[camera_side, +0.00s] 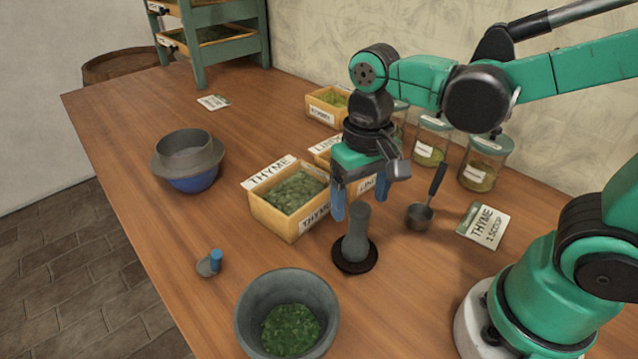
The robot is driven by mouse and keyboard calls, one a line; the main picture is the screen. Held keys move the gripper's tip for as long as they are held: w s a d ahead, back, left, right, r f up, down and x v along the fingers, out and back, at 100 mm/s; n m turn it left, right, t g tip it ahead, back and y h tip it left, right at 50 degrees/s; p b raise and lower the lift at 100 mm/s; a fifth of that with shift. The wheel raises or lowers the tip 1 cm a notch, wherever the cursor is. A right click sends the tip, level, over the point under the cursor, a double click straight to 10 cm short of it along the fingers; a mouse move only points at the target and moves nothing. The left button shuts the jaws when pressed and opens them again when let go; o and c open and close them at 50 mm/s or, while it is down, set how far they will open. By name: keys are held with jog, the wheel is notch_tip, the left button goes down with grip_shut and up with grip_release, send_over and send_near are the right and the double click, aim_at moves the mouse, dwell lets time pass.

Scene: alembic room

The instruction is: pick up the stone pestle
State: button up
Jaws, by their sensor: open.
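The grey stone pestle (356,235) stands upright on a dark round base (342,263) on the wooden table, right of the thyme box. My gripper (358,203) points down above the pestle, with its two blue fingers apart. The left finger hangs near the upper left of the pestle. The other finger is behind or right of the pestle's top and partly hidden. I cannot tell whether either finger touches it. The gripper is open and holds nothing.
The thyme box (270,215) is close on the left. A stone mortar (246,310) with green herbs stands in front. A metal scoop (421,215) and a thyme card (483,225) lie to the right. Glass jars (484,165) line the wall.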

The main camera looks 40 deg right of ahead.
aim_at(361, 207)
jog(key=shift+f, duration=2.2)
grip_shut()
